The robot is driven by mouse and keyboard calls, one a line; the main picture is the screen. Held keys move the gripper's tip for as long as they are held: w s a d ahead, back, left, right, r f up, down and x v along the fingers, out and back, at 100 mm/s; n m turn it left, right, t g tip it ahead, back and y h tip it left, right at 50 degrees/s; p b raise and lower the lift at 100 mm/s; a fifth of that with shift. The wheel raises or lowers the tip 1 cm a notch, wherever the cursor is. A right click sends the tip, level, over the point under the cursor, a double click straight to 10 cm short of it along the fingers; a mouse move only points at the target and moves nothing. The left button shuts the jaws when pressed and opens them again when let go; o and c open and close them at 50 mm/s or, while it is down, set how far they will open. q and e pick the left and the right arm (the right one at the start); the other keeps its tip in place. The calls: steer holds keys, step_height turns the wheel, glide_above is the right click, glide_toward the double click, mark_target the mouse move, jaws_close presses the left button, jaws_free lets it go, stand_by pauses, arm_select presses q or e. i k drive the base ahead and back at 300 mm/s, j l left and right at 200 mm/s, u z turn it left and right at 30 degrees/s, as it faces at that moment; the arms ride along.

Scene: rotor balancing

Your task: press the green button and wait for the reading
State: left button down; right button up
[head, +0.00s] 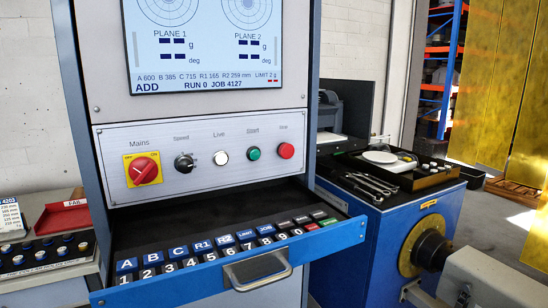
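The green button (254,153) sits on the grey control panel (215,130), under the label "Start". It stands between the white "Live" button (222,156) and the red button (286,151). Above the panel, the screen (205,45) shows PLANE 1 and PLANE 2 with dashes in place of numbers for g and deg. Its bottom lines read A 600, B 385, C 715, R1 165, R2 259 mm, LIMIT 2 g, ADD, RUN 0 and JOB 4127. Neither gripper is in this view.
The keyboard drawer (318,238) stands pulled out below the panel, its handle (257,270) facing me. A red and yellow Mains switch (143,169) and a black knob (184,162) are left of the buttons. A blue machine with tools (368,185) stands right. The panel front looks clear.

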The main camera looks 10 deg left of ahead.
mark_target(255, 154)
steer(key=l, duration=0.6)
steer(key=k+l, duration=0.15)
steer(key=l, duration=0.5)
